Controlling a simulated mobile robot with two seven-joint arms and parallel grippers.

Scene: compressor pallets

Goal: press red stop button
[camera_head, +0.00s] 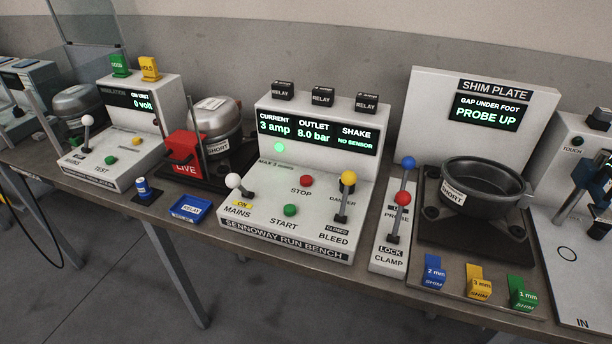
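The red stop button (306,181) sits on the sloped panel of the white run bench (262,217), just above its STOP label. A green start button (290,210) is below and to its left on the same panel. The bench display (318,134) reads current 3 amp, outlet 8.0 bar, shake no sensor. A round green lamp (280,147) is lit under the display. The white-knobbed mains lever (234,182) is at the left, by an ON label. The yellow-knobbed bleed lever (348,178) stands at the right, by a CLOSED label. Neither gripper shows.
A red LIVE box (184,154) and a compressor (217,119) stand left of the bench. A clamp unit with a red-knobbed lever (402,199) and a blue-knobbed lever (408,162) stands close on the right. The space above the stop button looks clear.

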